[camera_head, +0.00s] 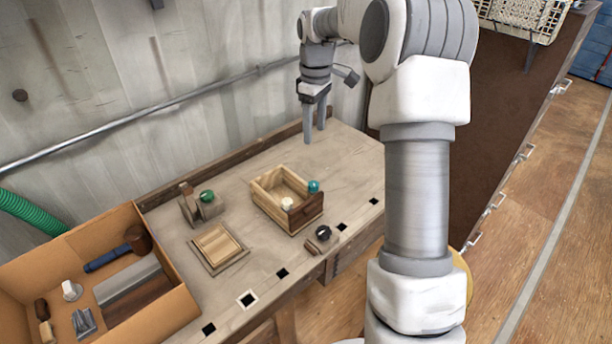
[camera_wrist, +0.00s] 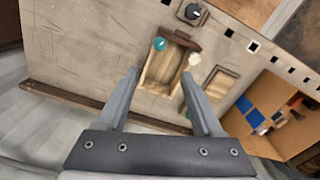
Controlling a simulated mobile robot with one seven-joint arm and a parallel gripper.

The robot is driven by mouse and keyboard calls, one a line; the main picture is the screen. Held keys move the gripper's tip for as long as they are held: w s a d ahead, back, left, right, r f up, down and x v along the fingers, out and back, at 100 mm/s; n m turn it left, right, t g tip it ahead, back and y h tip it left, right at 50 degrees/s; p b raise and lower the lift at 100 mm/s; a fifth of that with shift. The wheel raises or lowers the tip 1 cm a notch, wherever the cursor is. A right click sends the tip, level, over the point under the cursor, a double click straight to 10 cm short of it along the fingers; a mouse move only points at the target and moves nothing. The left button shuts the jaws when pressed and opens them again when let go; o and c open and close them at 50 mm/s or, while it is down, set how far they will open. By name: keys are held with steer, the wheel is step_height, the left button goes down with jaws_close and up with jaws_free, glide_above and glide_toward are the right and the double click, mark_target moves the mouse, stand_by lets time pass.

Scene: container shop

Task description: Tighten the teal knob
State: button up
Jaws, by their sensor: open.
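The teal knob (camera_head: 313,186) is a round ball at the right corner of an open wooden box (camera_head: 272,206) on the workbench. It also shows in the wrist view (camera_wrist: 159,44), beyond my fingertips. My gripper (camera_head: 314,138) is open and empty, with its fingers pointing down above the back of the bench, behind and apart from the knob. In the wrist view my two fingers (camera_wrist: 160,74) stand wide apart, with the box seen between and beyond them. How tight the knob is cannot be told.
A white knob (camera_head: 287,203) sits by the box. A green ball (camera_head: 207,196) is on a wooden fixture at left, near a square wooden panel (camera_head: 217,246). A black dial (camera_head: 323,232) is at the front. A cardboard box (camera_head: 185,306) with loose items stands at left. A wall is behind.

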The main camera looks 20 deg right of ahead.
mark_target(313, 184)
step_height(313, 184, down, 17)
steer(key=shift+f+b, duration=0.2)
steer(key=shift+b, duration=0.45)
jaws_close()
